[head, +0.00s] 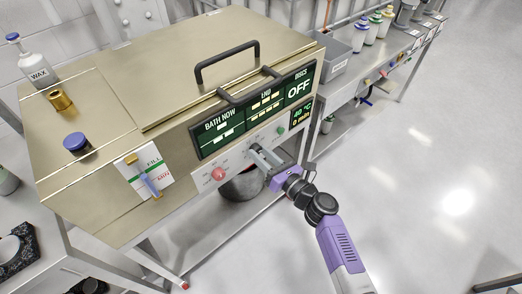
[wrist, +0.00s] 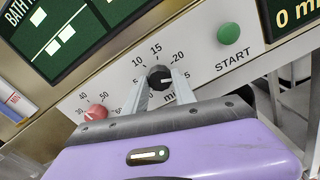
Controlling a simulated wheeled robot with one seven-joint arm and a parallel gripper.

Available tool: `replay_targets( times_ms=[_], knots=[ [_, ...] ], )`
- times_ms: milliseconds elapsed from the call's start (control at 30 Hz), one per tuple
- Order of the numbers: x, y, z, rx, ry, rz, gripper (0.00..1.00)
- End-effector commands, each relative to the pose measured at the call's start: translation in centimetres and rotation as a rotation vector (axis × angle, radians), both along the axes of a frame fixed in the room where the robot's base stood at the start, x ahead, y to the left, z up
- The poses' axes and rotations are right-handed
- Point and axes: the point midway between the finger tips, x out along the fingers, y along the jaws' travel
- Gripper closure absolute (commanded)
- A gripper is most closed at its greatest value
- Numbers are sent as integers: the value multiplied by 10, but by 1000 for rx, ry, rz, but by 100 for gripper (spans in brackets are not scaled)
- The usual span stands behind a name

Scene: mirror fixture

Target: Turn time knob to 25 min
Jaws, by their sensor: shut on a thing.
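The time knob is small and black; in the wrist view the knob (wrist: 160,77) sits on the pale panel, under a scale showing 10, 15 and 20. The rest of the scale is partly hidden by my fingers. A pale mark shows on the knob, but the exact number it points to cannot be read. My gripper (wrist: 161,80) is shut on the knob, one finger on each side. The small display (head: 301,114) reads 40 °C and 0 mins.
A red temperature knob (wrist: 95,113) is left of my fingers, and a green START button (wrist: 229,33) is to the right. The metal bath (head: 110,190) has a black lid handle (head: 228,62) above. A dark bucket (head: 243,186) stands below.

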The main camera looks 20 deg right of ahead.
Motion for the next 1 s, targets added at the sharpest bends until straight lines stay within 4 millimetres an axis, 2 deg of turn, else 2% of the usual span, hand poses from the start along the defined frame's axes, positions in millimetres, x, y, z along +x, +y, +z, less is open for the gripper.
replay_targets(
  times_ms=[400,967,1000],
  knots=[
    [-1,0,-1,191,66,-1,100],
    [-1,0,-2,223,75,-1,100],
    [-1,0,-2,223,75,-1,66]
  ],
)
